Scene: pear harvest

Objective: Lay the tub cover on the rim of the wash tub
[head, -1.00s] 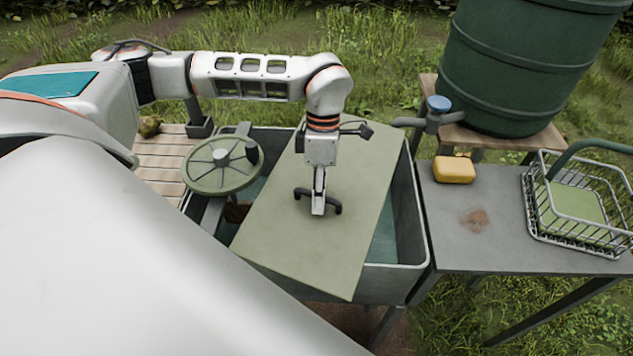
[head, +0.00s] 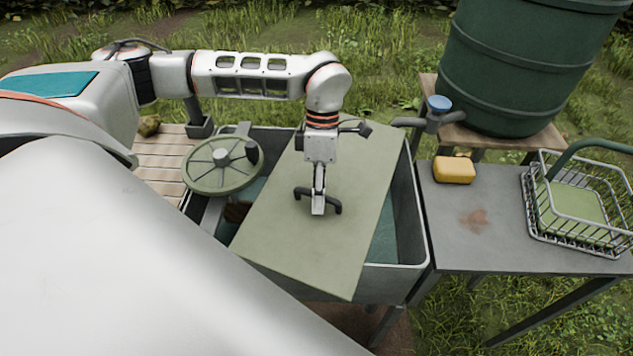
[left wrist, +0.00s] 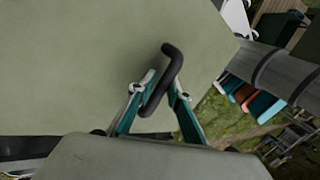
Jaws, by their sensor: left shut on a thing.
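The tub cover (head: 275,235) is a flat pale-green board with a black bar handle (head: 334,206). It lies turned askew over the wash tub (head: 388,284), a grey tub with water showing on both sides of the board. The cover's near corner sticks out past the tub's front wall. I cannot tell whether it touches the rim. My left gripper (head: 318,200) points down and is shut on the handle near the board's middle. In the left wrist view, the teal fingers (left wrist: 160,105) close around the handle (left wrist: 168,66). My right gripper is out of view.
A spoked green wheel (head: 222,165) stands at the tub's left, close to the cover. A tap (head: 432,122) reaches in at the back right, below a dark green barrel (head: 525,60). A grey side table (head: 450,235) holds a yellow sponge (head: 454,170) and a wire basket (head: 575,235).

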